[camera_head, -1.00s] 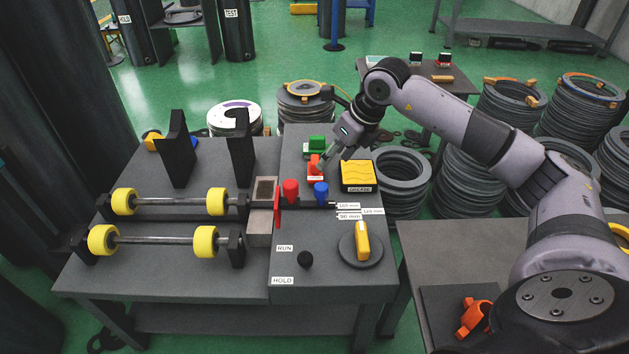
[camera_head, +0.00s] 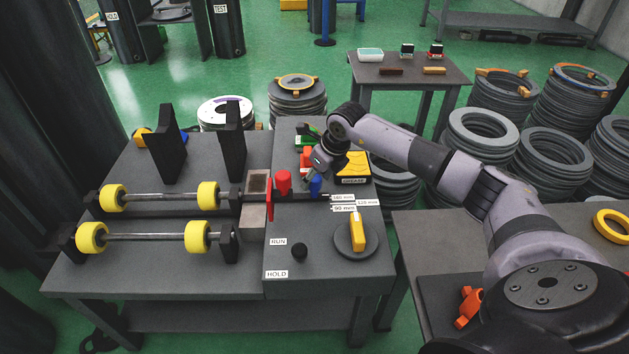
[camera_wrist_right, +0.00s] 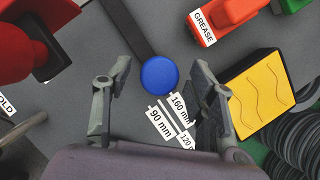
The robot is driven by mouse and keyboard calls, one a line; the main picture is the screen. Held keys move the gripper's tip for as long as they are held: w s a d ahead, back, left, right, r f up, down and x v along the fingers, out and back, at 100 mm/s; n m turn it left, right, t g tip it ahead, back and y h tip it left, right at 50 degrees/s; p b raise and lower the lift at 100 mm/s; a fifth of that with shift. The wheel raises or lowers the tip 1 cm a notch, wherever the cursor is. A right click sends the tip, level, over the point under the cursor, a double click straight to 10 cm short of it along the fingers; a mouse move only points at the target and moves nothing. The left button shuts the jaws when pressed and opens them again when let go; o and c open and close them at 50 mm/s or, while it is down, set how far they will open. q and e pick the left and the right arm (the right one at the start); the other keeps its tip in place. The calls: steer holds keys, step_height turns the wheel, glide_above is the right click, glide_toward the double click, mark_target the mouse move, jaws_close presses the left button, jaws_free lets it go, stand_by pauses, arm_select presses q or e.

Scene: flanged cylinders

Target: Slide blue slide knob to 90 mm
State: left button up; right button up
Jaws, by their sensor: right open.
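The blue slide knob (camera_head: 316,184) stands upright on the panel, to the right of a red knob (camera_head: 283,181). In the right wrist view the blue knob (camera_wrist_right: 160,75) is a round cap at the end of a dark strip. My right gripper (camera_head: 318,168) is over the blue knob. In the wrist view its open fingers (camera_wrist_right: 160,68) are on either side of the cap, with gaps. My left gripper is out of view.
A yellow grease block (camera_head: 353,166) and orange and green parts (camera_wrist_right: 205,22) are close to the right gripper. The red knob is close on the left. A yellow rotary handle (camera_head: 357,232) and black ball knob (camera_head: 299,251) sit nearer the front; panel between is clear.

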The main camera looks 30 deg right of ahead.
steer(key=shift+w+f, duration=0.25)
steer(key=shift+f, duration=0.45)
steer(key=shift+c, duration=0.3)
jaws_close()
